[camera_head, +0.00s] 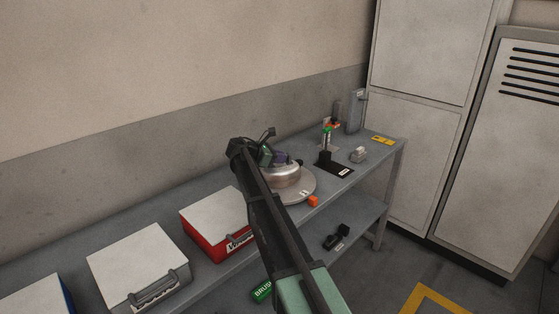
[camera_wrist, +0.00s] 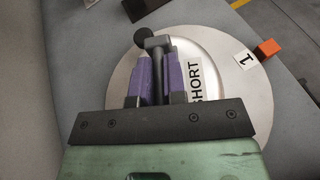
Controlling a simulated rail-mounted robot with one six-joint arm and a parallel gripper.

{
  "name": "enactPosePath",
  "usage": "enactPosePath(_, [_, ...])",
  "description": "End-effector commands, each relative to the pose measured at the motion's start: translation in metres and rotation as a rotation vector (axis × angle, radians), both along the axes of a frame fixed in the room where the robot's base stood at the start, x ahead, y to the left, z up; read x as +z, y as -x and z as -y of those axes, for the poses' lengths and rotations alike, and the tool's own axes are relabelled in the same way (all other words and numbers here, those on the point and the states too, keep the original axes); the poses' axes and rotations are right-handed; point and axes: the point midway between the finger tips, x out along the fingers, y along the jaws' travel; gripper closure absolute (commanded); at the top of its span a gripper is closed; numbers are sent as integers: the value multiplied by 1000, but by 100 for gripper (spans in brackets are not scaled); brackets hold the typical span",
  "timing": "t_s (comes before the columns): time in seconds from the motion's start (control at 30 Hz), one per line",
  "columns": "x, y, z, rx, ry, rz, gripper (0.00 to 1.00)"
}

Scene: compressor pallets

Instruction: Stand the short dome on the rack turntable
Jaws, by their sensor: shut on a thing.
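The short dome (camera_head: 287,176) is a silver metal dome, upright, over the round grey rack turntable (camera_head: 306,188) on the bench. In the wrist view the dome carries a SHORT label (camera_wrist: 194,80), and the turntable (camera_wrist: 256,100) shows around it with a "1" tag. My gripper (camera_wrist: 158,62) has purple finger pads closed on the dome's dark top handle (camera_wrist: 157,42). In the head view my gripper (camera_head: 279,158) is partly hidden by my arm. The dome looks level on or very close to the turntable; I cannot tell whether they touch.
An orange block (camera_head: 313,201) sits at the turntable's edge. A red case (camera_head: 214,222) and a grey case (camera_head: 139,268) stand on the left. A lower shelf holds black parts (camera_head: 337,237).

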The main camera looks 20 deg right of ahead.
Motion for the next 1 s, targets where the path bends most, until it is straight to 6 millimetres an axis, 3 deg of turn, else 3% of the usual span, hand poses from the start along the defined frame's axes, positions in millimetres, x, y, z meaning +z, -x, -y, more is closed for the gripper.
enactPosePath(0.03, [-1, 0, 0, 0, 0, 0, 85])
enactPosePath(0.2, [-1, 0, 0, 0, 0, 0, 63])
enactPosePath(0.53, [5, 0, -5, 1, 0, -1, 63])
enactPosePath(1.0, [47, -1, -103, 2, 0, 1, 63])
